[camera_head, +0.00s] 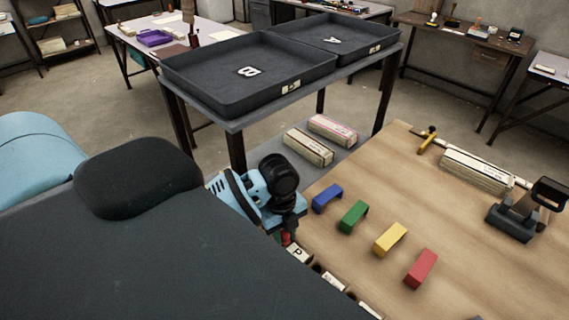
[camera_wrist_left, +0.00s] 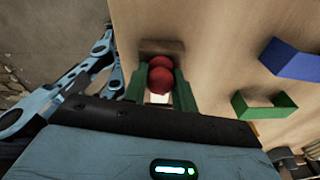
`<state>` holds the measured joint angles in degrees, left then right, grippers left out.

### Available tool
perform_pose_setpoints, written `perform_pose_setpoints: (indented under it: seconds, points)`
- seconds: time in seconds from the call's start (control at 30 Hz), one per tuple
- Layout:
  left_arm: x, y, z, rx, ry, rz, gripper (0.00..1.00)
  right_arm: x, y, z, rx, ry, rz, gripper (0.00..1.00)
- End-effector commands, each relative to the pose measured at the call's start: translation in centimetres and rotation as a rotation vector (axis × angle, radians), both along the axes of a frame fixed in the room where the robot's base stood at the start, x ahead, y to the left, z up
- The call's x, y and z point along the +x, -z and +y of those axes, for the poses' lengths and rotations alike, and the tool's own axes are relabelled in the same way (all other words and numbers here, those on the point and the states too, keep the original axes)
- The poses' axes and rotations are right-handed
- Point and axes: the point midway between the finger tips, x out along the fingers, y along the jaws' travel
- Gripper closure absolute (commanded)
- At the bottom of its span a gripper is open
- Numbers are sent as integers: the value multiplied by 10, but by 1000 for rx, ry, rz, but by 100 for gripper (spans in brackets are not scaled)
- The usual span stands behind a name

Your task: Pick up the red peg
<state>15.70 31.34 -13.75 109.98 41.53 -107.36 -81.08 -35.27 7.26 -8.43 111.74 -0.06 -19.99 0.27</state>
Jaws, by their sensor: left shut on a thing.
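The red peg (camera_wrist_left: 160,78) shows in the left wrist view as rounded red shapes between my left gripper's two green fingers (camera_wrist_left: 160,97). The fingers are shut on it. In the head view, my left gripper (camera_head: 287,236) is at the left edge of the wooden table, with a bit of red (camera_head: 286,239) at its tip beside the box marked P (camera_head: 298,254). The peg's lower part is hidden, so I cannot tell whether it is clear of the box. My right gripper is not in view.
Blue (camera_head: 327,197), green (camera_head: 353,215), yellow (camera_head: 389,238) and red (camera_head: 421,268) blocks lie in a row on the wooden table (camera_head: 480,275). A dark device (camera_head: 514,222) and long box (camera_head: 476,172) are at right. Dark trays (camera_head: 220,95) stand behind.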

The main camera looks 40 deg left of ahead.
Motion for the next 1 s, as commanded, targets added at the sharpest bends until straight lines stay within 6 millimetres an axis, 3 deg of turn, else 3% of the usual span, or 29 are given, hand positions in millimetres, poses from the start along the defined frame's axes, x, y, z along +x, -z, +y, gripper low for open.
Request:
perform_pose_setpoints:
  seconds: [0.27,0.7,1.0]
  points:
    - [1,-21,1,1,1,-3,96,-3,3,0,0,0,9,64]
    - [2,-122,2,6,2,-8,96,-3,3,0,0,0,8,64]
    - [1,-165,0,2,1,-4,96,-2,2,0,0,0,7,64]
